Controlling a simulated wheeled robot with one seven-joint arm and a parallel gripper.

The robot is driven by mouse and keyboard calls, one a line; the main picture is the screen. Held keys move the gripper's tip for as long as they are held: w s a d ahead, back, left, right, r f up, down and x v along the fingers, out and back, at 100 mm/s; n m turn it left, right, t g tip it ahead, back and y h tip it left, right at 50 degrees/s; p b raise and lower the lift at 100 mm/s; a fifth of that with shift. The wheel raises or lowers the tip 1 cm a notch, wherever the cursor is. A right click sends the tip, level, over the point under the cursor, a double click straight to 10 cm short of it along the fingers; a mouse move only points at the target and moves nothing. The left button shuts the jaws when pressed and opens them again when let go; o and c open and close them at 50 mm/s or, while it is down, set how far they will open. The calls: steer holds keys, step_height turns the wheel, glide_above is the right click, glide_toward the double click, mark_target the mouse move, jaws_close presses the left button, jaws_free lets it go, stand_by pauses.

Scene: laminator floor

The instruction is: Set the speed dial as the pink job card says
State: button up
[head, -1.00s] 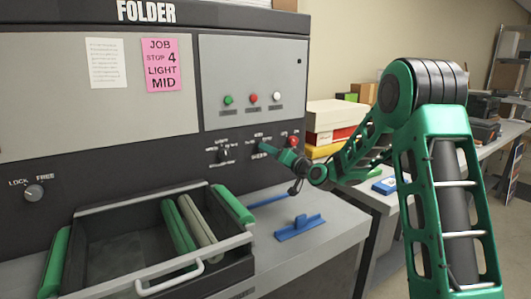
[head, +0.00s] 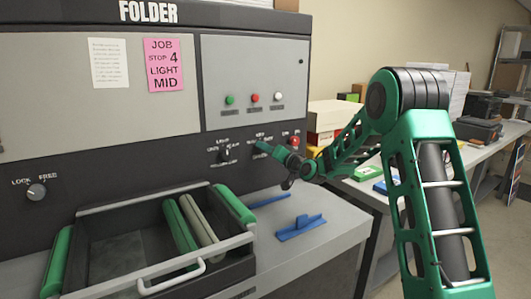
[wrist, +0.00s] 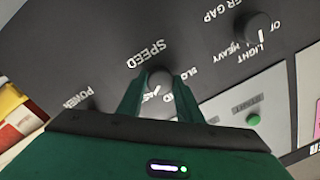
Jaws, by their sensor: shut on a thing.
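The pink job card (head: 163,65) on the folder's upper panel reads JOB, STOP 4, LIGHT, MID. The speed dial (wrist: 160,76) is a dark round knob below the word SPEED in the wrist view. My gripper (wrist: 158,88) is shut on this dial, one finger on each side. A white mark shows on the knob between the fingers, beside partly hidden lettering. I cannot tell its exact setting. In the head view my gripper (head: 259,147) reaches the black control strip and hides the dial.
The gap dial (wrist: 258,27) is beside the speed dial, its white mark toward LIGHT. A red power knob (head: 294,141) is close to my wrist. A lock dial (head: 37,192), an open tray (head: 150,210) with rollers and a blue piece (head: 300,228) are lower.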

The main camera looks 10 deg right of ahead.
steer(key=shift+d+f, duration=0.1)
steer(key=shift+d, duration=0.1)
steer(key=n, duration=1.1)
steer(key=shift+h, duration=0.4)
steer(key=shift+n, duration=0.3)
steer(key=o, duration=1)
steer(key=shift+o, duration=0.2)
steer(key=shift+a, duration=0.1)
